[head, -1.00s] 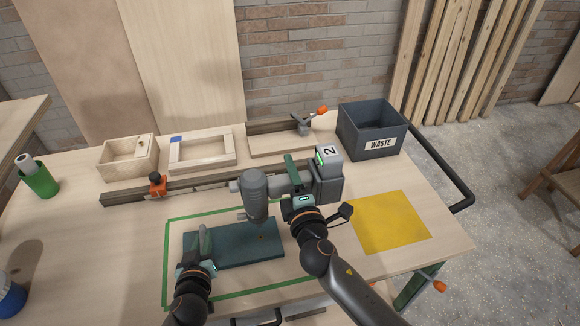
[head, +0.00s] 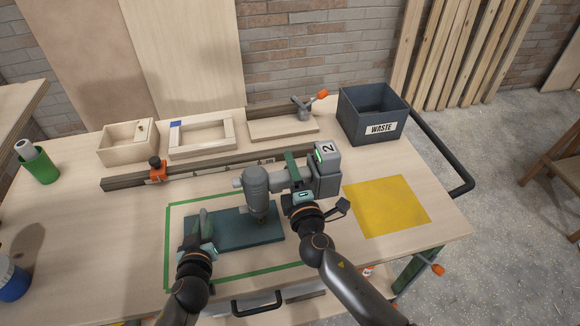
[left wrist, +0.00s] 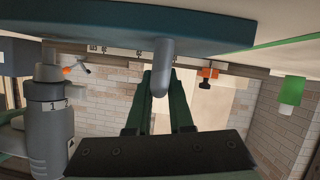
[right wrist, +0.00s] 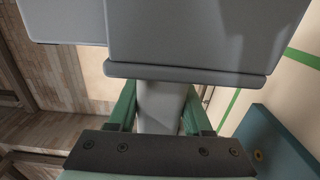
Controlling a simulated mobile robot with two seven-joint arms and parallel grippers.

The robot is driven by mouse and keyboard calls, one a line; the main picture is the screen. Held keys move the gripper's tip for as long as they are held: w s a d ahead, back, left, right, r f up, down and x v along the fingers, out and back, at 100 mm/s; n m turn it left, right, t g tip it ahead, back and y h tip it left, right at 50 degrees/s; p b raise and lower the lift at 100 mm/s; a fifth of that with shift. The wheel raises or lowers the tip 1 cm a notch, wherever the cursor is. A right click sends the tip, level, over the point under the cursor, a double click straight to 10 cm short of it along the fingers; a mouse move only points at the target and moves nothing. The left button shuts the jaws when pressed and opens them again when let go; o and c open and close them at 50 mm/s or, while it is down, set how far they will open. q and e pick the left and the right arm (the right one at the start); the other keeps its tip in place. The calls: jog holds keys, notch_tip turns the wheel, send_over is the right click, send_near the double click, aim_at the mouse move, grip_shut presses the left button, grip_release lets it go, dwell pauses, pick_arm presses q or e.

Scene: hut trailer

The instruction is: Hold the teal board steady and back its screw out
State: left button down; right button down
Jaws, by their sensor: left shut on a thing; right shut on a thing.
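The teal board (head: 235,235) lies flat inside a green outline on the bench; it also shows in the left wrist view (left wrist: 90,35). My left gripper (head: 203,232) is at its left part, shut around a grey rounded peg (left wrist: 163,70) that projects from the board. My right gripper (head: 297,180) is shut on the handle of a grey power drill (head: 257,183), whose battery bears a "2". The drill's nose points down over the right part of the board, at the screw's place. A screw or hole (right wrist: 258,155) shows on the board. I cannot tell whether the bit touches it.
A dark waste bin (head: 352,125) stands at the back right, a yellow mat (head: 387,205) right of the drill. A rail with an orange clamp (head: 157,170), wooden trays and another clamp (head: 303,107) line the back. A green cup (head: 42,170) is far left.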

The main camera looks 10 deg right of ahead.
dwell(0.4)
jog(key=shift+f, duration=0.35)
pick_arm(q)
jog(key=shift+r, duration=0.1)
pick_arm(e)
jog(key=shift+f, duration=0.3)
dwell(0.4)
jog(key=shift+r, duration=0.45)
dwell(1.1)
jog(key=shift+r, duration=0.25)
dwell(0.7)
jog(key=shift+f, duration=0.1)
dwell(0.4)
